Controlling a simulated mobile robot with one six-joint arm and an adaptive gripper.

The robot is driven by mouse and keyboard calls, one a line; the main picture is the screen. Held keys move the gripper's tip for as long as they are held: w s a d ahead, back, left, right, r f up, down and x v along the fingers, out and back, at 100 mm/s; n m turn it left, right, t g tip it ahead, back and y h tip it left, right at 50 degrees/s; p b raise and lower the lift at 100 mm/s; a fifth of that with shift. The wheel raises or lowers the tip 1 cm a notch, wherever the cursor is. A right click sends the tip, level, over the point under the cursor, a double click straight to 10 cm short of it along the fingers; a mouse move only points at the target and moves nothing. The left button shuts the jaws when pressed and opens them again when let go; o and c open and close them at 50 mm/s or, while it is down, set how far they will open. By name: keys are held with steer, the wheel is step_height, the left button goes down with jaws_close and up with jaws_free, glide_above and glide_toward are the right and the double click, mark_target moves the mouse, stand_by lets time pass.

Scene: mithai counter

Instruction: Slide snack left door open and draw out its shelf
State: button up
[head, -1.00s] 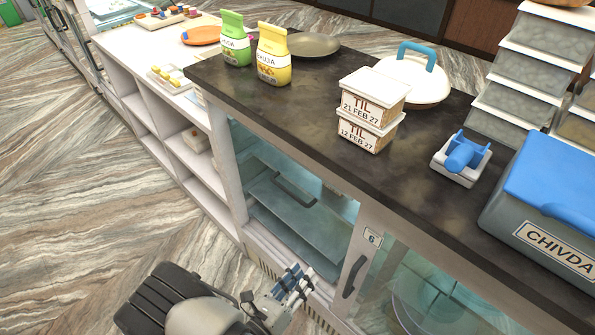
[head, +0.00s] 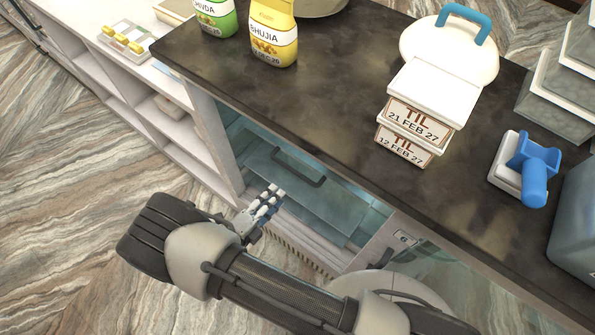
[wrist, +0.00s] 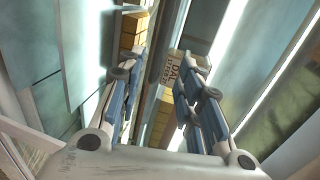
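The snack cabinet's left bay (head: 235,135) sits under the dark counter in the head view, and no door frame or handle shows across it. A bluish shelf (head: 335,205) with a dark bar handle (head: 300,166) lies inside. A white-framed glass door with a number tag (head: 403,237) stands right of the bay; I cannot tell whether it is the left door slid over. My gripper (head: 268,198) is in front of the bay, left of and lower than the shelf handle, apart from it. In the wrist view its fingers (wrist: 158,85) are spread, with nothing gripped.
Two stacked TIL boxes (head: 417,115), a yellow pouch (head: 273,35), a green pouch (head: 216,15) and a blue-handled lid (head: 450,50) stand on the counter. White open shelving (head: 120,110) is at left. A DAL box (wrist: 180,73) shows beyond my fingers. The floor at left is clear.

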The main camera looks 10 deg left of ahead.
mark_target(297, 172)
steer(key=b+x, duration=0.1)
steer(key=x, duration=1.1)
steer(key=shift+w+b, duration=0.25)
steer(key=shift+b, duration=0.1)
steer(key=shift+c, duration=0.6)
jaws_close()
